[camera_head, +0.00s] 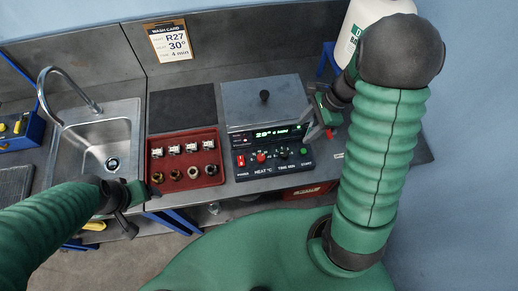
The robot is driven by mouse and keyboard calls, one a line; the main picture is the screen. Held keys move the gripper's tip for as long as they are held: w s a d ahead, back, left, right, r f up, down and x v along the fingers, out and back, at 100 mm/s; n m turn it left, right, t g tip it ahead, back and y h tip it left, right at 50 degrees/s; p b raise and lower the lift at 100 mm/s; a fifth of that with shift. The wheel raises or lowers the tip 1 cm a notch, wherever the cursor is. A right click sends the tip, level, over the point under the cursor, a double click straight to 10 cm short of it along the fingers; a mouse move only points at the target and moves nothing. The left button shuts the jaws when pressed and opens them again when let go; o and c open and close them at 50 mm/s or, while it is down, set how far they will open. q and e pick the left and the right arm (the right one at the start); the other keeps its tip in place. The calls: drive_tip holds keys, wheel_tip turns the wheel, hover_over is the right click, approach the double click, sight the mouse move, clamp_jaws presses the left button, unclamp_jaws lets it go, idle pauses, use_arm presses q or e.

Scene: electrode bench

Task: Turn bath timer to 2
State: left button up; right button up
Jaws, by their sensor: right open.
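The bath (260,98) is a grey lidded box with a lit green display (278,133) and a dark front panel. The timer knob (283,153), small and dark, sits above the "TIME MIN" label; its setting is too small to read. A red heat knob (262,157) is left of it and a green start button (305,152) is right of it. My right gripper (320,131) is open, above and right of the panel, apart from the timer knob. My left gripper (140,208) hangs at the bench's front edge, left of the red tray; its jaw state is unclear.
A red tray (218,178) holds several metal parts. A sink (95,135) with a tap lies at the left. A wash card (170,41) on the wall reads R27, 30°, 4 min. A white container (350,28) stands behind my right arm.

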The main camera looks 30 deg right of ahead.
approach(288, 152)
wheel_tip(288, 152, down, 3)
drive_tip(key=shift+w+a+f, duration=0.1)
drive_tip(key=shift+w+a, duration=0.05)
drive_tip(key=a+f, duration=0.4)
drive_tip(key=a, duration=0.1)
drive_tip(key=shift+w+f+p, duration=0.3)
drive_tip(key=shift+p, duration=0.1)
drive_tip(key=shift+a+f, duration=0.1)
drive_tip(key=shift+f, duration=0.05)
drive_tip(key=shift+d+f, duration=0.1)
drive_tip(key=shift+d, duration=0.35)
drive_tip(key=shift+d+f, duration=0.15)
drive_tip(key=shift+d, duration=0.55)
drive_tip(key=c, duration=0.6)
drive_tip(key=shift+a, duration=0.25)
drive_tip(key=c, duration=0.5)
drive_tip(key=shift+a+r, duration=0.2)
drive_tip(key=shift+a, duration=0.2)
use_arm(q)
drive_tip(key=shift+s+d+r, duration=0.1)
drive_tip(key=shift+d+r, duration=0.25)
drive_tip(key=shift+d, duration=0.25)
drive_tip(key=shift+d+r, duration=0.35)
drive_tip(key=shift+d, duration=0.25)
drive_tip(key=shift+d, duration=0.15)
use_arm(e)
drive_tip(key=shift+d, duration=0.15)
